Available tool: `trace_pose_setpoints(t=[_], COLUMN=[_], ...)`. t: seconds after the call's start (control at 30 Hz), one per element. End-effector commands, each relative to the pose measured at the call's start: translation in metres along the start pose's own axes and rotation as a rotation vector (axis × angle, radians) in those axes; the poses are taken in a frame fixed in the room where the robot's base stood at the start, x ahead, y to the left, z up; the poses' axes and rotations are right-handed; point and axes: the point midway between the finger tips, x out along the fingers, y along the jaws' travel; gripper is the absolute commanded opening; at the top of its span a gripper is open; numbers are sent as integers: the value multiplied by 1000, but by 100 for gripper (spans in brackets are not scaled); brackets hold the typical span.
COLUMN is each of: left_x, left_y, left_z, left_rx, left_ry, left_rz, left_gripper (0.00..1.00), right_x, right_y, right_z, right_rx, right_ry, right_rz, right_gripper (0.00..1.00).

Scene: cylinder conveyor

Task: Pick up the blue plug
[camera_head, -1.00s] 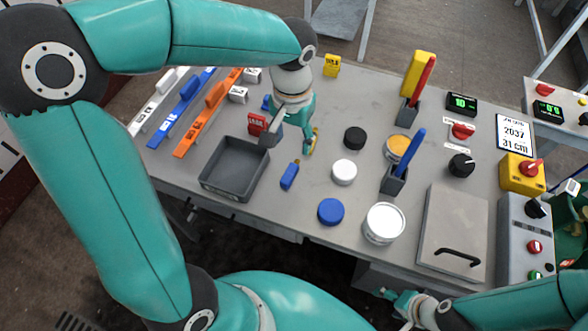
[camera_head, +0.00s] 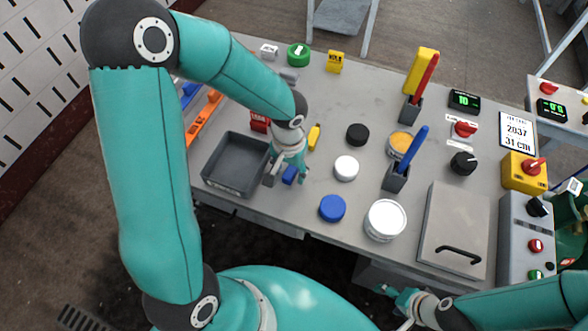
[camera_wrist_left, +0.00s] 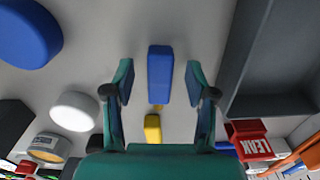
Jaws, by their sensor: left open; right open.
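The blue plug (camera_head: 290,175) lies on the grey table just right of the grey tray, partly covered by my left gripper (camera_head: 287,178) in the head view. In the left wrist view the blue plug (camera_wrist_left: 160,72) lies between the two fingers of my left gripper (camera_wrist_left: 158,82). The fingers stand apart on either side of it, with gaps showing, so the gripper is open and empty. How high the fingertips are above the table I cannot tell. My right gripper (camera_head: 398,297) is open, low in the head view at the table's front edge, away from the plug.
The grey tray (camera_head: 211,178) is close on the left. A yellow plug (camera_head: 314,136) lies behind the blue one. A white disc (camera_head: 346,168), a blue disc (camera_head: 332,208) and a black disc (camera_head: 357,134) lie to the right. A red label block (camera_head: 259,121) stands behind the tray.

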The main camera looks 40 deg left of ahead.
Motion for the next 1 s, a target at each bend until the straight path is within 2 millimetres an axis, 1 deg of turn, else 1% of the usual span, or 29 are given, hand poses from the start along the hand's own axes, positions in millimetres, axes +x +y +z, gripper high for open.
trace_pose_setpoints(t=[0.03,0.1,0.27,0.3,0.63,1.0], left_x=[4,7,7,7,6,4], left_y=[0,0,0,0,0,0], left_z=[1,1,0,0,0,0], left_rx=[0,-2,-2,-2,-1,-1], left_ry=[-3,-2,0,0,0,1], left_rz=[0,1,1,1,1,0], left_gripper=[56,56,56,55,0,0], right_x=[0,0,0,0,0,0], right_y=[0,0,0,0,0,0], right_z=[0,0,0,0,0,0], right_rx=[0,0,0,0,0,0], right_ry=[0,0,0,0,0,0], right_rz=[0,0,0,0,0,0], right_gripper=[69,69,69,69,69,69])
